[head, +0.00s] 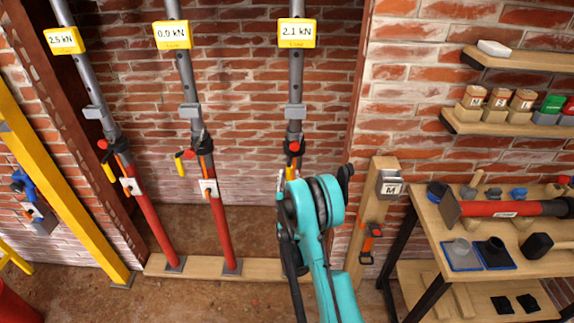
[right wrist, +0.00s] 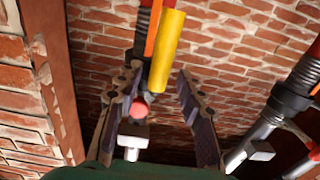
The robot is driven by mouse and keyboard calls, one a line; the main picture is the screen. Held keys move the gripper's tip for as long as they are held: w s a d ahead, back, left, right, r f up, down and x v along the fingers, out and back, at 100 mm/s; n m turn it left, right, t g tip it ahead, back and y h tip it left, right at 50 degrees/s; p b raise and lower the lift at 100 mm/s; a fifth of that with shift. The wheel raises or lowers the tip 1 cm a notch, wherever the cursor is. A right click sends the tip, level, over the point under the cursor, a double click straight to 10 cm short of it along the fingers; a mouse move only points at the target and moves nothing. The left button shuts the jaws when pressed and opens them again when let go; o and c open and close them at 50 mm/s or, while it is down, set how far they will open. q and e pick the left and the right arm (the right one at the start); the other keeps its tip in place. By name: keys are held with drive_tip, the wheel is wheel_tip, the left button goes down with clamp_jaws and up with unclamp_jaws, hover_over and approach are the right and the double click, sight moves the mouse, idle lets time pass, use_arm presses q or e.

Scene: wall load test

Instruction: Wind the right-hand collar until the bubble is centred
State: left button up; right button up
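The right-hand prop (head: 296,75) is a grey steel tube under a yellow 2.1 kN display (head: 297,33). Its dark collar (head: 293,131) shows above my right arm, with a red knob (head: 294,146) and a yellow handle (head: 291,172) below. My right gripper (head: 312,180) hides the prop's lower part. In the right wrist view the gripper (right wrist: 158,78) is open, its two fingers apart on either side of the yellow handle (right wrist: 167,50). The red knob (right wrist: 139,108) lies lower, near the left finger. I cannot make out a bubble. My left gripper is not in view.
The middle prop (head: 187,75) reads 0.0 kN and the left prop (head: 89,90) reads 2.5 kN. A wooden post (head: 372,215) stands right of my arm. A workbench (head: 440,225) with tools is at the right, below shelves (head: 520,62). A yellow beam (head: 60,190) leans at left.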

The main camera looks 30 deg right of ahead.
sight(292, 157)
drive_tip(key=x, duration=0.7)
drive_tip(key=shift+w+b, duration=0.1)
drive_tip(key=shift+b, duration=0.25)
clamp_jaws()
